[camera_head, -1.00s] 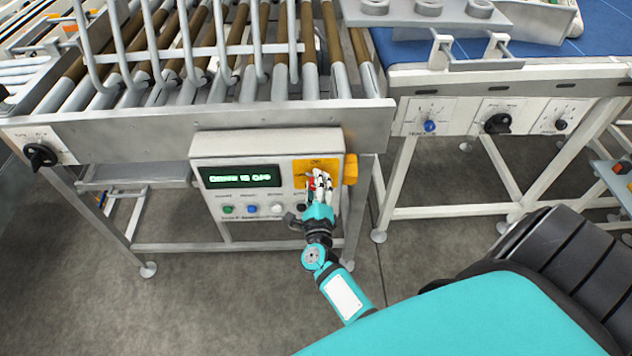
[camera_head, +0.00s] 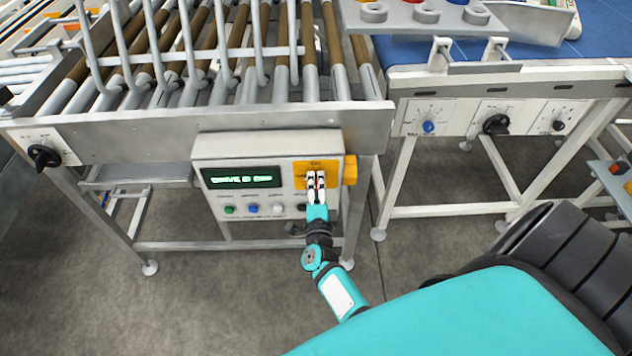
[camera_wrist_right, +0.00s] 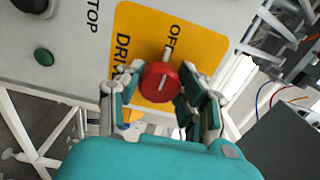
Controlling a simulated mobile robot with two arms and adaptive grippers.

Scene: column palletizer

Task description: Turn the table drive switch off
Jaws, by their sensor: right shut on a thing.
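The table drive switch is a red round knob (camera_wrist_right: 160,82) with a white line, on a yellow plate (camera_wrist_right: 203,42) lettered OFF and DRIVE in the right wrist view. The knob's line points roughly towards a white mark by OFF. My right gripper (camera_wrist_right: 157,92) has its fingers on both sides of the knob and is shut on it. In the head view the right gripper (camera_head: 316,182) covers most of the knob. The control box (camera_head: 265,146) has a green-lit display (camera_head: 241,178); its text begins with DRIVE, the rest is blurred. My left gripper is not in view.
Green (camera_head: 229,209), blue (camera_head: 252,208) and white (camera_head: 278,208) buttons sit left of the gripper on the box. A black rotary knob (camera_head: 44,156) is at the far left. The roller table is above; another conveyor frame (camera_head: 560,77) with knobs stands right.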

